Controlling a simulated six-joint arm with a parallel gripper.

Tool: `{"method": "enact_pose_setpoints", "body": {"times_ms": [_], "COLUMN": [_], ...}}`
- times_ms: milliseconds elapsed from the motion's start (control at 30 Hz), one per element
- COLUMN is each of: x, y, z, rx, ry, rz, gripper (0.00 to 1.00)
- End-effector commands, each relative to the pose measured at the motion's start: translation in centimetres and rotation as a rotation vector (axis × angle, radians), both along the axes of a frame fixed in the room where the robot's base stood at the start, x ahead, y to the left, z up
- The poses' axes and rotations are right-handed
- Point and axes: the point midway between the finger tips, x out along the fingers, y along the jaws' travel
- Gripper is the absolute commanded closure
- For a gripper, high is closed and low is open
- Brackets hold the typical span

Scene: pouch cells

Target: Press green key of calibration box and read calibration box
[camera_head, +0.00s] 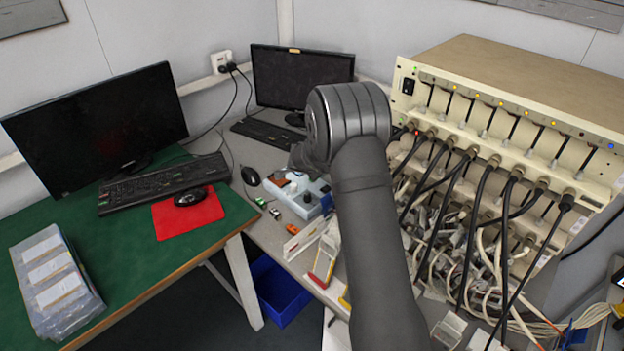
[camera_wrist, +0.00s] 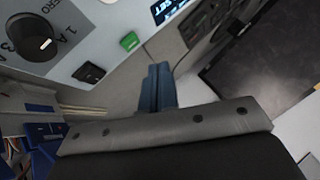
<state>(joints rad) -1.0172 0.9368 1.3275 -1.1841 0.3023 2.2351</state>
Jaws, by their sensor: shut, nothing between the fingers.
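The calibration box (camera_head: 287,193) is a pale blue-grey box on the grey bench, partly hidden by my arm in the head view. In the wrist view its panel (camera_wrist: 75,50) shows a black knob (camera_wrist: 32,38) near the word ZERO, a black switch (camera_wrist: 90,72) and the green key (camera_wrist: 130,42). A lit display (camera_wrist: 170,9) is cut off by the top edge; its reading is not legible. My gripper (camera_wrist: 158,68) has blue fingers, shut and empty. The fingertips appear just below and right of the green key, with a visible gap in the picture.
A cream rack (camera_head: 500,110) with many black cables stands right of my arm. Two monitors, one large (camera_head: 95,125) and one smaller (camera_head: 300,75), stand behind. Small loose items lie on the bench before the box. A blue bin (camera_head: 280,290) is on the floor.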

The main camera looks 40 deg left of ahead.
Motion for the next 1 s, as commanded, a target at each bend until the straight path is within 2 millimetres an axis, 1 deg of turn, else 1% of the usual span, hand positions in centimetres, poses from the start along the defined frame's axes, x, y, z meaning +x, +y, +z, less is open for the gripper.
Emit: {"method": "enact_pose_setpoints", "body": {"times_ms": [100, 300, 1000], "x": [0.0, 0.0, 0.0], "y": [0.0, 0.0, 0.0], "z": [1.3, 2.6, 2.4], "rx": [0.002, 0.001, -0.001], "ry": [-0.001, 0.000, 0.000], "rz": [0.000, -0.001, -0.001], "gripper": [1.00, 1.00, 1.00]}}
